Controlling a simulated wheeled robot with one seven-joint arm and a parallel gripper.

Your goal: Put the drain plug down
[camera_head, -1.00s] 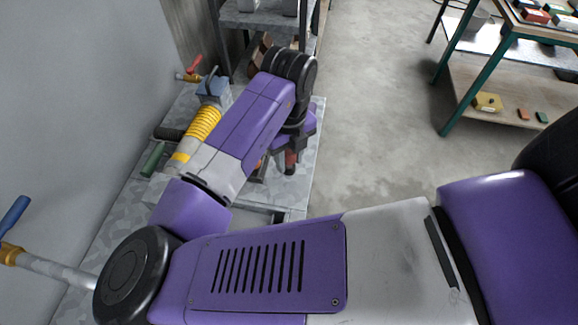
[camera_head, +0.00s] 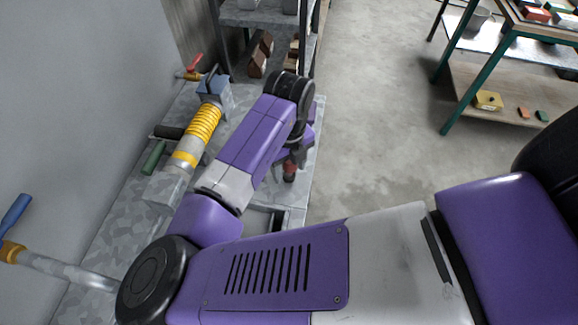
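My purple arm crosses the view from the lower right and bends toward the workbench (camera_head: 110,228) along the wall. My gripper (camera_head: 293,160) is at the arm's far end, over the bench's right edge, mostly hidden behind the wrist. A small red and dark piece (camera_head: 290,172) shows just below it. I cannot tell whether this is the drain plug or whether the gripper touches it. No other drain plug can be made out. The finger opening is hidden.
A yellow-ribbed pipe fitting (camera_head: 203,125) with a blue-grey block (camera_head: 213,88) stands on the bench. A green-handled tool (camera_head: 154,158) lies beside it. A red-handled valve (camera_head: 193,66) and a blue-handled valve (camera_head: 14,215) are on the wall. The floor (camera_head: 370,130) to the right is clear.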

